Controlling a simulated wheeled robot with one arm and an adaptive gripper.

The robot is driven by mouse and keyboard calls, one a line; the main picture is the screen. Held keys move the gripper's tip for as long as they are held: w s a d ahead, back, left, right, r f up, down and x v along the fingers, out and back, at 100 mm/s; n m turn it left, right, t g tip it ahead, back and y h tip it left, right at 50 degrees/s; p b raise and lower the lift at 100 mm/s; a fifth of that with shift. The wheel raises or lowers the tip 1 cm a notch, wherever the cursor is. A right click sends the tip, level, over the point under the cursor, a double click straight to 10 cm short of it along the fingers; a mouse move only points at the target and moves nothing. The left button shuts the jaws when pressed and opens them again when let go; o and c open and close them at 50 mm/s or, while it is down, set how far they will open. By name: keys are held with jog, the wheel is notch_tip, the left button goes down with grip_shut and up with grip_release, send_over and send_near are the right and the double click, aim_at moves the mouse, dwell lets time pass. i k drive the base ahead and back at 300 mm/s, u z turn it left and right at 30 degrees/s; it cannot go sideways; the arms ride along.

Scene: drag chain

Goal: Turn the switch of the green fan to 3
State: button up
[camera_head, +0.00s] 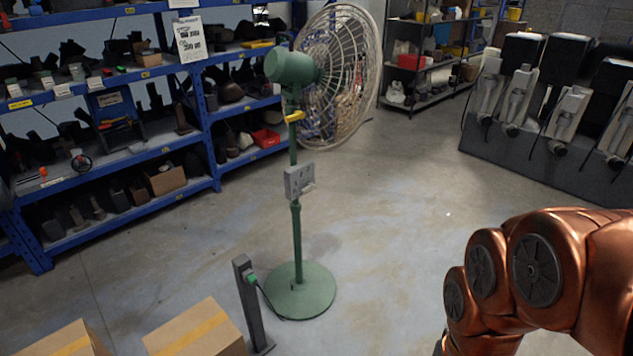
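The green fan (293,67) stands upright on a round green base (302,291) in the middle of the floor. Its round wire cage faces right, away from the blue shelves. A grey switch box (299,181) is fixed partway up the green pole. The switch's setting is too small to read. A yellow part (294,117) sits on the pole below the motor. My copper-coloured arm reaches in at the lower right, well apart from the fan. My gripper is outside the view.
A dark post (249,305) with a green plug (251,279) and cable stands by the fan base. Cardboard boxes (196,330) lie at the bottom left. Blue shelves (150,139) line the left. A dark stand (528,156) is at the right. Floor right of the fan is clear.

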aim_at(311, 186)
jog(key=u, duration=0.3)
jog(key=i, duration=0.8)
jog(key=u, duration=0.95)
jog(key=i, duration=0.35)
jog(key=u, duration=0.25)
